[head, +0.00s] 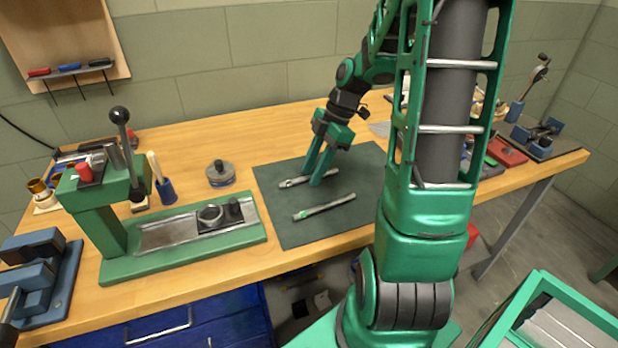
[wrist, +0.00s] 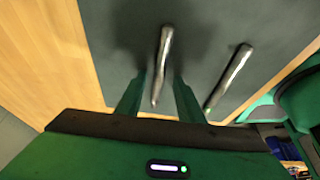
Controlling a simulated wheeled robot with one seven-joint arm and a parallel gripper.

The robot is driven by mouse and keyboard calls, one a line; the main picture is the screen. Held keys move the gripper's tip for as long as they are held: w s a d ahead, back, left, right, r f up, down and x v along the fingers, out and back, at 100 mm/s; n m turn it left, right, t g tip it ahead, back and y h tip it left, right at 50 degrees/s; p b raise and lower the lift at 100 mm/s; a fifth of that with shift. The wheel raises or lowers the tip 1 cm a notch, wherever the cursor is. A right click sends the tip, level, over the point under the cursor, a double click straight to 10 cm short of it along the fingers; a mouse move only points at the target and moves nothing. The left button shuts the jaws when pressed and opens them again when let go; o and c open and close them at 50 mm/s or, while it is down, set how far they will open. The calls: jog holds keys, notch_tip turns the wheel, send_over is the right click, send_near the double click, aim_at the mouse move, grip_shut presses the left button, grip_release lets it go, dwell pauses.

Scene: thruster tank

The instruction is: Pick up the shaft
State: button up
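Two slim grey metal shafts lie on the dark mat (head: 290,230), roughly parallel. The far shaft (head: 294,182) is partly hidden by my gripper (head: 313,178) in the head view. The near shaft (head: 328,206) has a green mark toward its left end. My gripper is open and points down at the far shaft. In the wrist view, one shaft (wrist: 163,52) runs between the two fingers of my gripper (wrist: 160,84), with gaps on both sides. The other shaft (wrist: 231,74) lies to the right, outside the fingers. The exact fingertip height above the mat is unclear.
A green lever press (head: 105,205) stands left of the mat on the wooden bench (head: 225,150). A round dark part (head: 220,174) sits beyond the press base. A blue vise (head: 40,270) is at far left. Red and dark fixtures (head: 506,151) are at right.

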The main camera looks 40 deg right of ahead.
grip_shut()
jog(key=shift+r, duration=0.15)
